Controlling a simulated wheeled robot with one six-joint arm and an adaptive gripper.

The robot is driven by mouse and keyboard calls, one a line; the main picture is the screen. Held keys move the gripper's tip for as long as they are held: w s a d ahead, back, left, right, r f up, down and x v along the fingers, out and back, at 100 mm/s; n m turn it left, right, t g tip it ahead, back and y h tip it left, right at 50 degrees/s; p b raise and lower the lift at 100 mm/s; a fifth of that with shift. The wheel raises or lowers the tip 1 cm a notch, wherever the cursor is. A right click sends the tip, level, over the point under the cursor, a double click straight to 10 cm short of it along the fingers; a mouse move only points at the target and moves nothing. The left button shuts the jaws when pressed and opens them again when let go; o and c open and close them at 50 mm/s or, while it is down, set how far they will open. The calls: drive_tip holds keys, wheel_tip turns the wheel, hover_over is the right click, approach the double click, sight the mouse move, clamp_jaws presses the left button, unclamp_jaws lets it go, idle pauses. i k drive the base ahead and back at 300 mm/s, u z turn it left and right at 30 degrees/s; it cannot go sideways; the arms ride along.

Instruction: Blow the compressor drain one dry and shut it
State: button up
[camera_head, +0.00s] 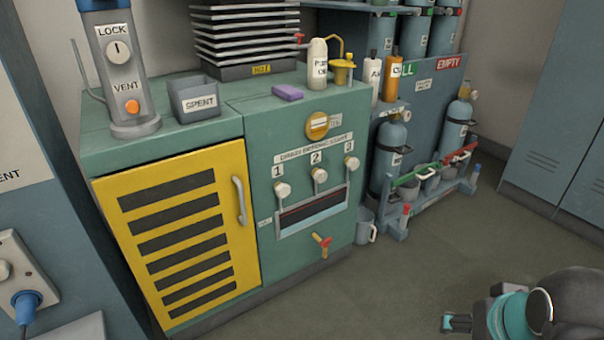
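The compressor cabinet (238,128) is green, with a yellow louvred door at left. Its front panel carries the numbers 1, 2 and 3 above three pale drain knobs. The knob of drain one (282,190) is leftmost; knob two (319,176) and knob three (351,162) sit to its right. Whether any drain is open or shut cannot be told. Below them is a dark slot in a pale frame (311,212). My gripper (457,322) is at the bottom right, apart from the cabinet. It is only partly visible, its finger opening unclear, with nothing seen in it.
A red-handled yellow valve (322,242) projects low on the cabinet. A grey jug (366,227) stands on the floor beside it. A rack with gas cylinders (396,142) stands right of the cabinet. The SPENT bin (196,98) stands on top. Open floor (400,270) lies in front.

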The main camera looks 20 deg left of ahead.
sight(282, 190)
drive_tip(key=u, duration=1.3)
